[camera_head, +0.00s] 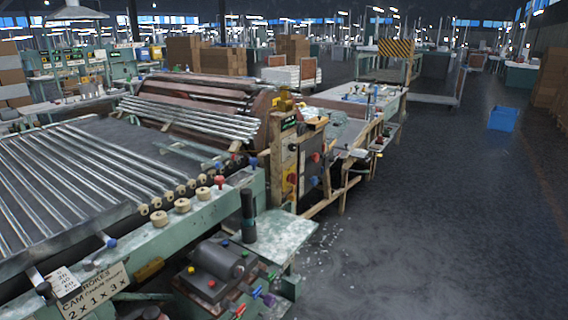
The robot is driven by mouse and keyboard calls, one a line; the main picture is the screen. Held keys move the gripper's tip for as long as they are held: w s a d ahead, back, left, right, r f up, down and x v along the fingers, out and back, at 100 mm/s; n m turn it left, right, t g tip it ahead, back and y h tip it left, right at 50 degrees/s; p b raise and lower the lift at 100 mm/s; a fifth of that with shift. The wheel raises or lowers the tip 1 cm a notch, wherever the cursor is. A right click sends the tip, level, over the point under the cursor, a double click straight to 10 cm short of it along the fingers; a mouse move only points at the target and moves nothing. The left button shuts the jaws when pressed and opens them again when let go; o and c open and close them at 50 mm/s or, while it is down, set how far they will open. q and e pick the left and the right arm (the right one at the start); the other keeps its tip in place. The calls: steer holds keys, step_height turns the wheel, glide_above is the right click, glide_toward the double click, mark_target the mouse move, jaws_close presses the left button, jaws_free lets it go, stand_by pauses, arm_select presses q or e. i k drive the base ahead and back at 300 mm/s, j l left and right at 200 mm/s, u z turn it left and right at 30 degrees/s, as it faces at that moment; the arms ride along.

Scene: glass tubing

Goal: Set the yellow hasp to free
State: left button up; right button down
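I cannot tell for sure which part is the yellow hasp. A small yellow piece (292,178) sits on the front of the dark control cabinet (312,165), in the middle of the view. Another yellow part (284,104) stands on top of the machine behind the cabinet. A dull yellow block (149,268) is on the green frame at the lower left. All are too small to tell their setting. Neither of my grippers is in view.
A green machine with a bed of glass tubes (70,175) fills the left. A motor unit (222,262) and a pale plate (270,236) stand in front of the cabinet. Open dark floor (440,230) lies to the right, with a blue crate (503,119) farther back.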

mark_target(291, 196)
steer(key=u, duration=0.7)
steer(key=i+l+u, duration=0.15)
steer(key=l+u, duration=0.45)
steer(key=l, duration=0.2)
steer(key=i+l+u, duration=0.1)
steer(key=l+u, duration=0.2)
steer(key=l, duration=0.2)
